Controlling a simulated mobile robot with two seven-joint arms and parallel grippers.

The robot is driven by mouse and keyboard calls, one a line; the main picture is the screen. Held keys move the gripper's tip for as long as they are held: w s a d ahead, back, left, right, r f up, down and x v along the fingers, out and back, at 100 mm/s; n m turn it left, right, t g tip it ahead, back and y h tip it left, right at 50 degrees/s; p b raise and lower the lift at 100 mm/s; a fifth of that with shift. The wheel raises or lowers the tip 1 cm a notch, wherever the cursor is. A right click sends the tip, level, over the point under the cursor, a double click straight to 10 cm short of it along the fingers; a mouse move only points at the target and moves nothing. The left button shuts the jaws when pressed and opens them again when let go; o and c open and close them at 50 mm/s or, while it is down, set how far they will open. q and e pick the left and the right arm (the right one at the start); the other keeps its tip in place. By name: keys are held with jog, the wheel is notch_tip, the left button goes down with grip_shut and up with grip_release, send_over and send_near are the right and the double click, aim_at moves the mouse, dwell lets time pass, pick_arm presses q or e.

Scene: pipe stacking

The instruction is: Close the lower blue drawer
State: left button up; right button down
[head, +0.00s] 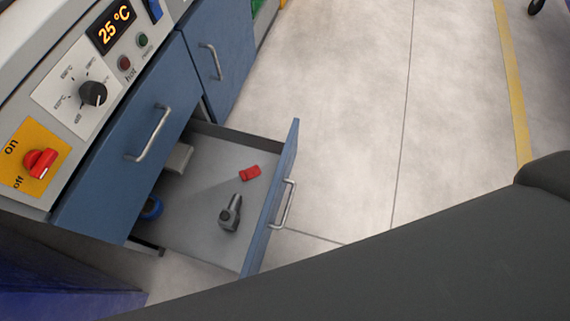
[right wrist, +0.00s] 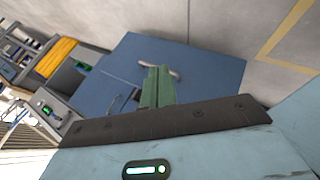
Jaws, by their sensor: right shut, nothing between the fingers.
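The lower blue drawer (head: 283,200) stands pulled open in the head view, its blue front with a metal handle (head: 285,205) well out from the cabinet. Inside it lie a red piece (head: 250,172), a grey metal fitting (head: 231,212) and a blue ring (head: 152,208). The upper blue drawer (head: 120,165) above it is shut. My right gripper (right wrist: 157,72) shows in the right wrist view with its green fingers together and empty. Beyond it is a blue front (right wrist: 205,72) with a metal handle; I cannot tell whether they touch. My left gripper is not in view.
The control panel with a red switch (head: 41,162), a black knob (head: 93,93) and a temperature display (head: 111,26) sits above the drawers. A blue cabinet door (head: 222,55) is beside them. The floor (head: 360,110) right of the drawer is clear. My dark arm crosses the lower right.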

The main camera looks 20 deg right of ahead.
jog(key=w+a+r+n+t+y+p, duration=0.1)
jog(key=w+a+r+n+y, duration=0.15)
jog(key=w+n, duration=0.55)
jog(key=w+a+r+n+t+y, duration=0.2)
jog(key=w+a+n+y, duration=0.15)
jog(key=w+n, duration=0.4)
jog(key=w+d+n+g+y+p, duration=0.1)
jog(key=w+d+n+g+y, duration=0.2)
jog(key=n, duration=0.9)
jog(key=n+g+h+b, duration=0.2)
jog(key=n+g+b, duration=0.1)
jog(key=n, duration=0.4)
send_near(282, 175)
notch_tip(282, 175, down, 4)
jog(key=a, duration=0.1)
jog(key=w+a, duration=0.1)
jog(key=a, duration=0.1)
jog(key=shift+w+a+r, duration=0.1)
jog(key=shift+w+r, duration=0.1)
jog(key=shift+w, duration=0.05)
jog(key=shift+w+a, duration=0.25)
jog(key=shift+a, duration=0.15)
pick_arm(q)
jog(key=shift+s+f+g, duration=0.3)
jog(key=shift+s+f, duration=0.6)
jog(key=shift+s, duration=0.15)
